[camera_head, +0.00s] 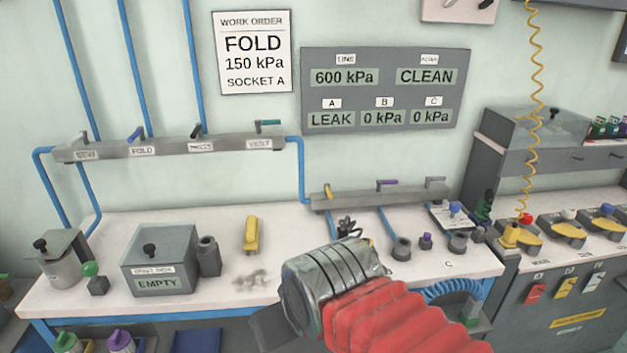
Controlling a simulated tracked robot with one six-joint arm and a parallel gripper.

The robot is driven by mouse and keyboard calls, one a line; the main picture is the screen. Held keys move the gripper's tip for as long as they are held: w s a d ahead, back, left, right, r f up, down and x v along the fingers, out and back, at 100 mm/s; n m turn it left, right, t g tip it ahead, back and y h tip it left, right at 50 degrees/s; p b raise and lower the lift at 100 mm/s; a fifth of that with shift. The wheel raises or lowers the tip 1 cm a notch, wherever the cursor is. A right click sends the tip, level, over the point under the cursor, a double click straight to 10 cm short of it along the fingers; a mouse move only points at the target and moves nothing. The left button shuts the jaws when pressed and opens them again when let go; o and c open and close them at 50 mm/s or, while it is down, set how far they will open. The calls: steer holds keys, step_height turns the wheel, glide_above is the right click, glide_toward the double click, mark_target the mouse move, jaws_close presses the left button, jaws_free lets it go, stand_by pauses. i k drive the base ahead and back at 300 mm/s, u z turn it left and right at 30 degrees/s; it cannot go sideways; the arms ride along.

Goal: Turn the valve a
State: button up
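A short grey manifold (385,195) on the right part of the bench carries three lever valves. The leftmost has a yellow lever (328,189) standing up at a slant; its letter is not readable, so I cannot confirm it is valve a. The purple lever (387,183) and grey lever (434,181) lie roughly level. My gripper (347,228), small and dark beyond my grey wrist, is just below and right of the yellow-lever valve, apparently apart from it. Its fingers are too small to tell open or shut. My wrist hides the bench below, including any socket at the left.
The wall panel (385,92) reads A LEAK, B 0 kPa, C 0 kPa, line 600 kPa. A work order (253,52) says FOLD, 150 kPa, socket A. A longer manifold (170,147) is at left. A grey box (160,262) and yellow object (251,235) stand on the bench.

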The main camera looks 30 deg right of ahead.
mark_target(327, 185)
steer(key=z, duration=0.05)
steer(key=i, duration=1.1)
steer(key=z, duration=0.15)
